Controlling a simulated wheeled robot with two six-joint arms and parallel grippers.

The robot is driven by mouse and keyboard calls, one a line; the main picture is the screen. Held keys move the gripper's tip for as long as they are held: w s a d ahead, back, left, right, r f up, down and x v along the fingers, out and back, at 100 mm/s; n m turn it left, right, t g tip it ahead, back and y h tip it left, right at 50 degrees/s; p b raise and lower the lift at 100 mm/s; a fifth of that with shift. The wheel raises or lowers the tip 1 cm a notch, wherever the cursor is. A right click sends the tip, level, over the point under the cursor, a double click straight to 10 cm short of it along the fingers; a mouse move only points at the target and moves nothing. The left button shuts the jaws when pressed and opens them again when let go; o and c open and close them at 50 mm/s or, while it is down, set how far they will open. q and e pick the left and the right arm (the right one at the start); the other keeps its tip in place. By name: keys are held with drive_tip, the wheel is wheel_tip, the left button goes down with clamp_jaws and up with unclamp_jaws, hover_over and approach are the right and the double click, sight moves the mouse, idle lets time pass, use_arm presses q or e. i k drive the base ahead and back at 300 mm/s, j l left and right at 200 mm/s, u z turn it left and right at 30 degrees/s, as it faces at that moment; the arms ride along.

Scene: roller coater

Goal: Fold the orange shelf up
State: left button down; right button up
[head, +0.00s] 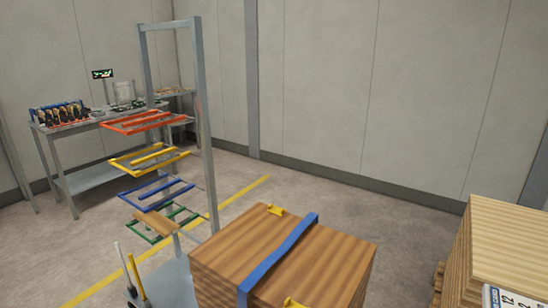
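The orange shelf (140,122) is an open frame on a tall grey rack (208,150) left of centre in the head view. It juts out to the left of the rack post, roughly level, and is the topmost of the coloured shelves. It looks empty. Neither of my grippers shows in the head view.
Below it are a yellow shelf (150,160), a blue shelf (157,192) and a green shelf (158,224), all jutting out. A workbench (75,180) stands behind. A strapped wood stack (325,250) is in front; pale boards (505,230) stand at right. Open floor lies between.

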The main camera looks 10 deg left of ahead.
sight(179, 118)
drive_tip(key=u, duration=1.35)
drive_tip(key=i+j, duration=0.2)
drive_tip(key=i, duration=0.25)
drive_tip(key=i+j+u, duration=0.1)
drive_tip(key=i, duration=0.3)
drive_tip(key=j, duration=0.1)
